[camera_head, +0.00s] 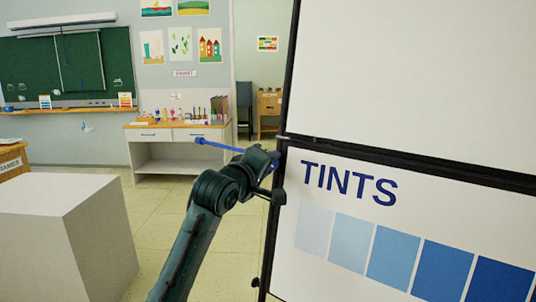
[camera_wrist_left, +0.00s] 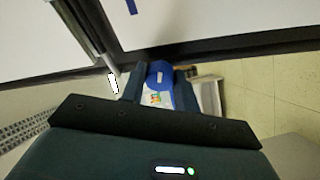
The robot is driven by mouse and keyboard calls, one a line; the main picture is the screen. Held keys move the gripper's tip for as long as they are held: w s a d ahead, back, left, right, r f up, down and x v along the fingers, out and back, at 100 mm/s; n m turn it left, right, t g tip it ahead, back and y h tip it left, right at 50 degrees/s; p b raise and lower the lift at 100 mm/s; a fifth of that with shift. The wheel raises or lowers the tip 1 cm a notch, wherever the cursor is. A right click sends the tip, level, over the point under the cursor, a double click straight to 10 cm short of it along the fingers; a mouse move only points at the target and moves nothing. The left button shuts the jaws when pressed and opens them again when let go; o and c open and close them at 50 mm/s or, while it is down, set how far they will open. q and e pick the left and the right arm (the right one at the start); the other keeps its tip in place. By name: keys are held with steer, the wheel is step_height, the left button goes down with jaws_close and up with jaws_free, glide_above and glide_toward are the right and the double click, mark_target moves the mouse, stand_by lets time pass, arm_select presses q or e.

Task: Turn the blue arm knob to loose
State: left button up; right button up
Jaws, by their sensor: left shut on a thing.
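The blue arm (camera_head: 218,145) is a thin blue rod with a rounded end. It reaches out to the left from beside the left edge of the tall display board (camera_head: 340,170). My left gripper (camera_head: 268,158) is at that edge, by the base of the rod, and largely hides the knob in the head view. In the left wrist view the round blue knob (camera_wrist_left: 160,72) sits between the two dark fingertips, and my left gripper (camera_wrist_left: 158,82) is shut on it. I cannot read the knob's setting. My right gripper is not in view.
The board carries a "TINTS" chart with blue swatches (camera_head: 393,255). A white block (camera_head: 60,225) stands at the lower left. A cabinet (camera_head: 165,150) with art supplies stands behind. Open tiled floor (camera_head: 155,215) lies between the block and the board.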

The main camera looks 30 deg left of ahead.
arm_select(q)
steer(key=n+g+p, duration=0.1)
steer(key=n, duration=0.3)
steer(key=n+g, duration=0.1)
steer(key=n, duration=0.4)
steer(key=shift+r+p, duration=0.1)
steer(key=shift+p, duration=0.3)
steer(key=shift+n, duration=0.3)
steer(key=o, duration=1)
steer(key=shift+c, duration=0.2)
steer(key=b+v, duration=0.1)
steer(key=v, duration=1.2)
steer(key=shift+d, duration=0.15)
